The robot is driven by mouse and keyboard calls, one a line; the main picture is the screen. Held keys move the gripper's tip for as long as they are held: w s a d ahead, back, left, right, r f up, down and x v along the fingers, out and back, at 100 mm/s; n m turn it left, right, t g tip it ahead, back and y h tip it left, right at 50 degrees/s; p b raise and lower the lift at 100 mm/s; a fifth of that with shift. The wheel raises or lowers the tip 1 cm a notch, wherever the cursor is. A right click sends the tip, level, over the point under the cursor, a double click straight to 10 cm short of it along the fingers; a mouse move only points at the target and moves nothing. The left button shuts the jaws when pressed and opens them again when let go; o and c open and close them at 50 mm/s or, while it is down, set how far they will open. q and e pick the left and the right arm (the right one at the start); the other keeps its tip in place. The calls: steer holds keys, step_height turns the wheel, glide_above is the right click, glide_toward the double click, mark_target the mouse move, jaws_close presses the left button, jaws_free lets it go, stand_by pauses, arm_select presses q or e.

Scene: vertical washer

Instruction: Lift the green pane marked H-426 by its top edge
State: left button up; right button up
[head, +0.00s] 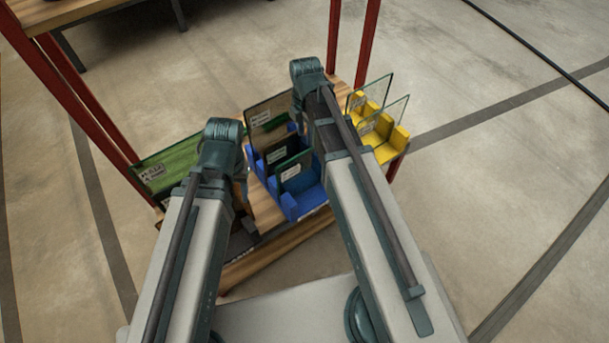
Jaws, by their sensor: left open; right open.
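A large green pane (182,157) stands at the left end of the wooden table; its label is too small to read surely, and my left arm covers its right part. A smaller dark green pane (305,161) with a white label stands in the blue rack (290,206); its label is also unreadable. I cannot tell which pane is H-426. My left arm rises in front of the left pane and my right arm in front of the blue rack's right side. I cannot make out either gripper's fingers; both are hidden behind the arms.
A brownish pane (265,112) stands at the back of the blue rack. Clear panes (380,93) stand in a yellow rack (385,145) at right. Red posts (65,85) rise at the table's corners. The wooden table (275,246) has a bare front strip; open floor surrounds it.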

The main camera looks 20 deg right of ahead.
step_height(320, 180, down, 7)
steer(key=b, duration=0.5)
steer(key=shift+r+b, duration=0.15)
steer(key=shift+b, duration=0.2)
steer(key=f+b, duration=0.5)
steer(key=shift+s+a, duration=0.1)
steer(key=shift+s, duration=0.15)
jaws_close()
stand_by(0.8)
